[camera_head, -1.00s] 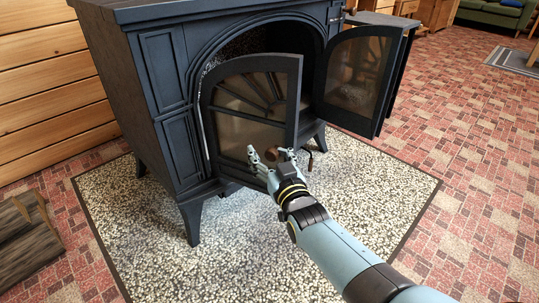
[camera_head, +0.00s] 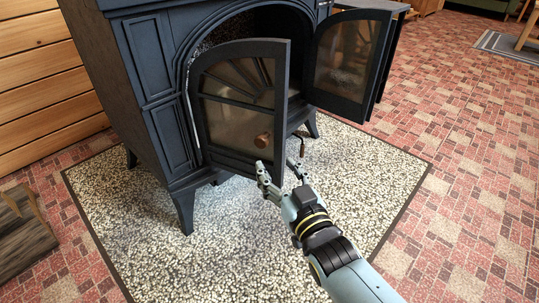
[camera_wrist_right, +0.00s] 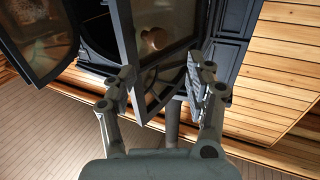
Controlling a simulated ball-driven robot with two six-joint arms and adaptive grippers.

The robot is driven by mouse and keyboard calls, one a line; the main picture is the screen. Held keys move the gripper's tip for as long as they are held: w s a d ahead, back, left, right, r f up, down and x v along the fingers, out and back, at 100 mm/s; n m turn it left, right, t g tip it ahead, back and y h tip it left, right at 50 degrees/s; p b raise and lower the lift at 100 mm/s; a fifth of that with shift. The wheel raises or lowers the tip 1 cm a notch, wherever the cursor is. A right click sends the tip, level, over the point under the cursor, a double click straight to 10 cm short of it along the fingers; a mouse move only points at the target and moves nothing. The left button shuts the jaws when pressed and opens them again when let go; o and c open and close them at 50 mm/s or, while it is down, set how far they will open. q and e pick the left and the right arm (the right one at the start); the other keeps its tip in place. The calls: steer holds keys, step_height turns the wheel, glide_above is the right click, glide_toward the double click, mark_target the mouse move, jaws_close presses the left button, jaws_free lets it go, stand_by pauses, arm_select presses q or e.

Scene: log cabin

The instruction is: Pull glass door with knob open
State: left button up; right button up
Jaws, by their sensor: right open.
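The left glass door (camera_head: 238,105) of the black stove stands ajar, swung out from the arched opening. Its round brown knob (camera_head: 262,140) shows near the lower free edge. My right gripper (camera_head: 281,170) is open and empty, just below and in front of the knob, apart from it. In the right wrist view the knob (camera_wrist_right: 155,39) shows on the door (camera_wrist_right: 168,65), beyond the open fingers of my right gripper (camera_wrist_right: 163,78). My left gripper is not in view.
The right glass door (camera_head: 345,60) stands wide open. The stove body (camera_head: 150,130) stands on a speckled hearth pad (camera_head: 130,240) with a dark edge. Split logs (camera_head: 22,228) lie at the left.

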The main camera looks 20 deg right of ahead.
steer(key=shift+s, duration=0.55)
steer(key=shift+c, duration=0.2)
